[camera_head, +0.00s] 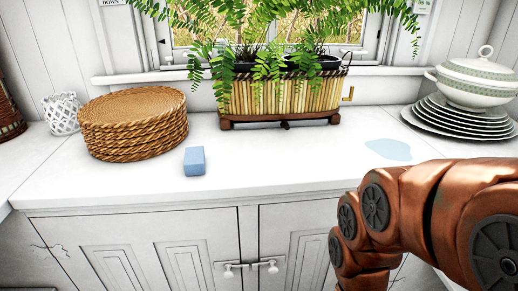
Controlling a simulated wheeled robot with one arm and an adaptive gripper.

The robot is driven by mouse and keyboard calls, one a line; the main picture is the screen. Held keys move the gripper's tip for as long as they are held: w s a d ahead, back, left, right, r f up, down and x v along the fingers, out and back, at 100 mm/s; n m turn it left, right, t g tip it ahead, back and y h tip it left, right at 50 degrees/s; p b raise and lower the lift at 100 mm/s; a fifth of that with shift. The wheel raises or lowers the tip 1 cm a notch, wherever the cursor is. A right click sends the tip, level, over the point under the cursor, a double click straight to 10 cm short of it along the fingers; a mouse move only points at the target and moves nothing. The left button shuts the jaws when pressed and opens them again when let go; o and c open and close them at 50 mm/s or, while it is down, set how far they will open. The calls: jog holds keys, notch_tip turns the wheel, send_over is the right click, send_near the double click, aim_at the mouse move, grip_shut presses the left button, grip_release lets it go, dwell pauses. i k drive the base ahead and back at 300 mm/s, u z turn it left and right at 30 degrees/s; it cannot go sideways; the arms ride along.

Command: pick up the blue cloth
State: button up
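A flat pale blue patch that looks like the blue cloth (388,149) lies on the white countertop at the right, in front of the stacked plates. A blue block (194,161), box-shaped like a sponge, sits on the counter left of the middle, near the front edge. My orange-brown arm fills the lower right, in front of the cabinet and below the cloth in the picture. My gripper is not in view.
A stack of woven mats (134,124) and a white lattice cup (61,114) stand at the left. A planter with ferns (282,97) stands at the back by the window. Plates (462,116) with a tureen (474,83) stand at the right. The middle counter is clear.

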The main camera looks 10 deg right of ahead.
aim_at(194, 161)
jog(key=u, duration=0.15)
jog(key=k, duration=0.45)
jog(key=u, duration=1.85)
jog(key=i, duration=1.05)
jog(key=z, duration=0.75)
